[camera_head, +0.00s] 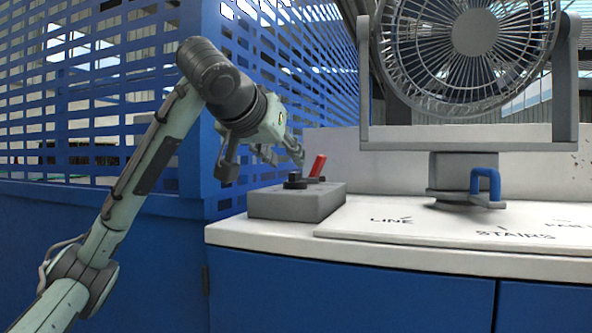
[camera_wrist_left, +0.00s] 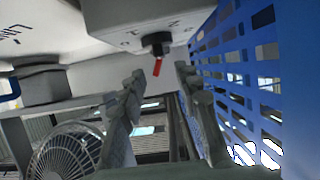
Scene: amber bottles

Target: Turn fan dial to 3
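The fan (camera_head: 475,40) stands on the counter at the upper right in the head view; it also shows at the lower left of the wrist view (camera_wrist_left: 68,152). A grey control box (camera_head: 285,205) sits at the counter's left end. My left gripper (camera_head: 262,165) is open and empty, just left of and above the box, apart from the dial. My right gripper is out of view.
A blue slatted barrier (camera_head: 190,165) stands close on the left, behind my left arm. The white counter (camera_head: 265,235) has a panel with words such as STAIRS. A blue clamp handle (camera_head: 486,182) sits at the fan's base.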

